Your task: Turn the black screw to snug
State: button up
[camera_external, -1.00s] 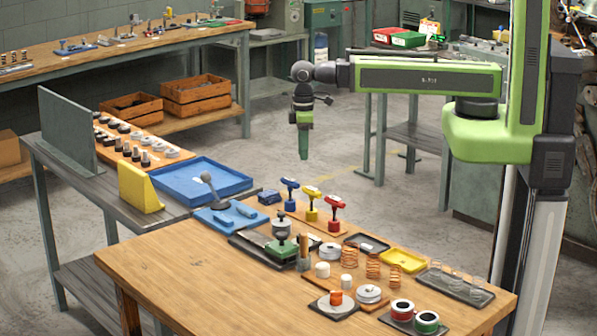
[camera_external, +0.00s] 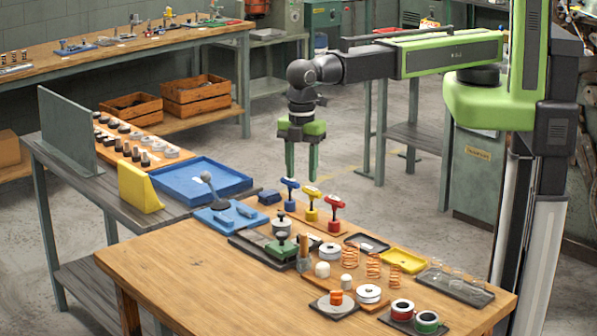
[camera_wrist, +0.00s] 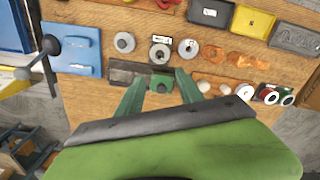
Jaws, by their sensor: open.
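A small green coiler block (camera_external: 282,250) with a dark round knob (camera_external: 281,237) on top sits on a dark plate at the workbench's far edge. I cannot tell for certain that this knob is the black screw. A second knob-topped metal piece (camera_external: 283,222) stands just behind it. My gripper (camera_external: 302,176) hangs above the bench's far side, fingers pointing down, open and empty, clear of everything. In the wrist view my gripper's (camera_wrist: 160,75) green fingers are spread, with the green block (camera_wrist: 162,83) showing between them, below. The knob is hard to make out there.
Blue, yellow and red T-handles (camera_external: 311,200) stand behind the block. A thin upright post (camera_external: 304,250) stands close on its right. Copper springs (camera_external: 373,265), spools and trays fill the right side. A blue plate with a ball-ended lever (camera_external: 207,178) is left. The bench's front left is bare.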

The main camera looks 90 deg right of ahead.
notch_tip(320, 180, down, 17)
jog(key=b, duration=1.6)
jog(key=shift+f+b, duration=0.15)
jog(key=shift+b, duration=0.25)
grip_shut()
